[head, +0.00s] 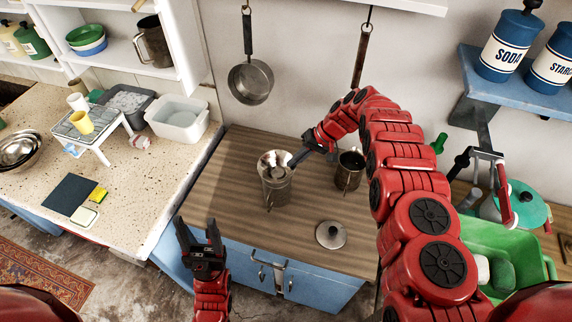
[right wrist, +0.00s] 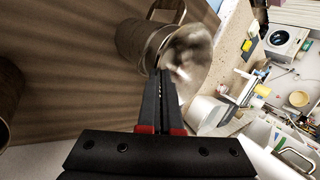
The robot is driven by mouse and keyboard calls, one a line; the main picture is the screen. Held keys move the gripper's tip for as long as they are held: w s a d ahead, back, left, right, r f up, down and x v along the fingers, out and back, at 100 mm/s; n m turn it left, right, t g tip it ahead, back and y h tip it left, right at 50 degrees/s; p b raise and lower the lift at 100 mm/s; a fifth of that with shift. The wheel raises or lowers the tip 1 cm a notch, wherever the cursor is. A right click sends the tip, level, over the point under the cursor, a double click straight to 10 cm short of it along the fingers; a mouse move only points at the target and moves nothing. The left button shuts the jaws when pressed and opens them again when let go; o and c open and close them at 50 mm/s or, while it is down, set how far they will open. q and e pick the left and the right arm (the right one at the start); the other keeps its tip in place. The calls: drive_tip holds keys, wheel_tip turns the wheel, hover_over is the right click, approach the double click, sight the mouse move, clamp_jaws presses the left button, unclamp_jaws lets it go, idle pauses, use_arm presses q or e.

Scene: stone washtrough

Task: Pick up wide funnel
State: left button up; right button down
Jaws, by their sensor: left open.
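The wide funnel (head: 272,160) is shiny metal with a flared mouth. It sits at the top of a metal cylindrical vessel (head: 277,192) on the wooden worktop; how far it goes in is hidden. In the right wrist view, the flared funnel (right wrist: 190,52) and the vessel (right wrist: 136,38) show just past my fingertips. My right gripper (head: 294,161) reaches in from the right at the funnel's rim. Its fingers (right wrist: 163,75) are nearly together, with the thin rim seemingly between them. My left gripper (head: 199,232) is open and empty, in front of the worktop's left edge.
A dark metal mug (head: 349,170) stands close to the right of the vessel. A round metal lid (head: 330,235) lies at the worktop's front. A pan (head: 251,82) hangs on the wall behind. A green basin (head: 500,250) is at the right. The worktop's front left is clear.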

drive_tip(key=shift+r, duration=0.15)
wheel_tip(320, 180, up, 7)
drive_tip(key=b, duration=0.3)
drive_tip(key=shift+s+m+g+y+b, duration=0.25)
drive_tip(key=shift+m+g+y+b, duration=0.05)
drive_tip(key=shift+b, duration=0.05)
idle(0.5)
drive_tip(key=shift+a, duration=0.1)
drive_tip(key=shift+f, duration=0.3)
drive_tip(key=shift+f+b, duration=0.1)
drive_tip(key=shift+b, duration=0.45)
